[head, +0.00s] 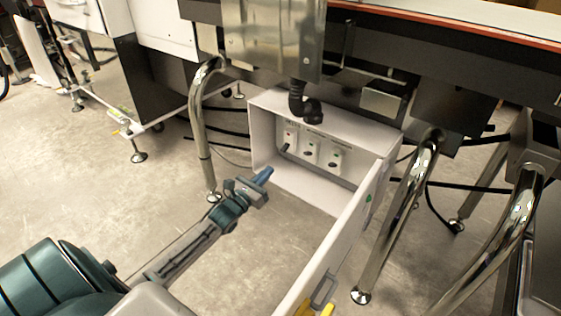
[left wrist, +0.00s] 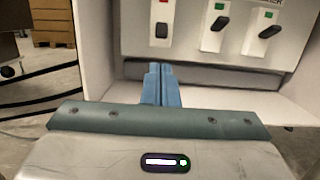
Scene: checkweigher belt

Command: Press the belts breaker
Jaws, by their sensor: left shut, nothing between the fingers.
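An open white breaker box (head: 290,178) holds a grey panel with three breakers in a row. In the left wrist view the left breaker (left wrist: 162,31) has a red marker and a dark toggle pointing down. The middle breaker (left wrist: 219,24) and right breaker (left wrist: 270,31) have green markers and tilted levers. The labels are too small or cut off to read, so I cannot tell which is the belts breaker. My left gripper (head: 265,174) is shut and empty, its blue fingers (left wrist: 160,72) at the box opening, below the left breaker and apart from it. My right gripper is out of view.
The box's open white door (head: 340,235) swings toward me, right of my left gripper. Shiny metal legs (head: 200,125) stand left and right of the box (head: 405,210). A metal cabinet (head: 272,38) and black conduit (head: 298,100) hang above.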

